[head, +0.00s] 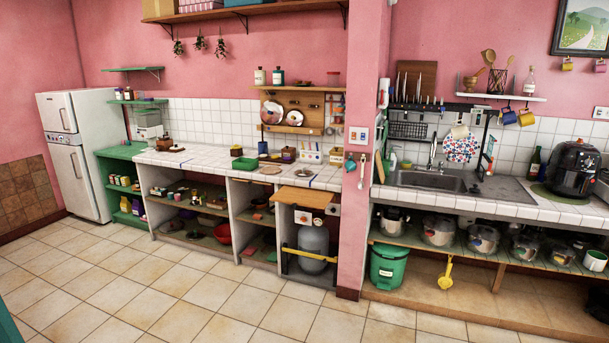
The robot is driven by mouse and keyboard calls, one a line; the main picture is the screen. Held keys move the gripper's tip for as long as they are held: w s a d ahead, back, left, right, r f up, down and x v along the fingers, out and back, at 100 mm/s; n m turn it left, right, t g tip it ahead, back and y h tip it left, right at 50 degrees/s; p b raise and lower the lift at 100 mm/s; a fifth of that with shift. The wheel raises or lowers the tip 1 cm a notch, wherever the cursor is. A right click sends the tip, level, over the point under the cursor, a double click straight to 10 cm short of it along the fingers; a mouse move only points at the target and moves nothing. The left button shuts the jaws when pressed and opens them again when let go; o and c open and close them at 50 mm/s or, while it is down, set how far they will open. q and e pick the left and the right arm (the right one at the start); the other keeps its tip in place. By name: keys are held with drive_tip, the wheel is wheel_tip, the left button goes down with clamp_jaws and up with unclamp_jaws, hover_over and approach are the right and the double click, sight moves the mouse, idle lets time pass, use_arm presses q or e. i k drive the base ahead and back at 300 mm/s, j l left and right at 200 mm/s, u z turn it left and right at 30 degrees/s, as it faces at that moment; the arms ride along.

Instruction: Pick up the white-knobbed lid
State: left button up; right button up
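Several metal pots stand in a row on the open shelf (465,250) under the sink counter at the right. The leftmost pot (393,221) is beside the pink pillar. Other pots with what look like lids are further right, one at the middle left (438,230) and one at the middle (483,239). The knobs are too small to tell which lid has a white one. Two round metal discs (271,112), lids or plates, rest on the wooden wall rack. Neither of my grippers can be made out in the head view.
The pink pillar (358,150) divides the two counters. A black air fryer (577,168) stands on the right counter. The tiled floor (200,290) in front is clear.

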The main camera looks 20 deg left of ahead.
sight(303, 171)
drive_tip(key=i+j+u, duration=0.45)
drive_tip(key=i, duration=0.5)
drive_tip(key=i+u, duration=0.4)
drive_tip(key=i, duration=0.55)
drive_tip(key=i+z, duration=0.15)
drive_tip(key=i, duration=0.35)
drive_tip(key=i+j+z, duration=0.1)
drive_tip(key=i, duration=0.4)
drive_tip(key=i+j+z, duration=0.15)
drive_tip(key=i, duration=0.35)
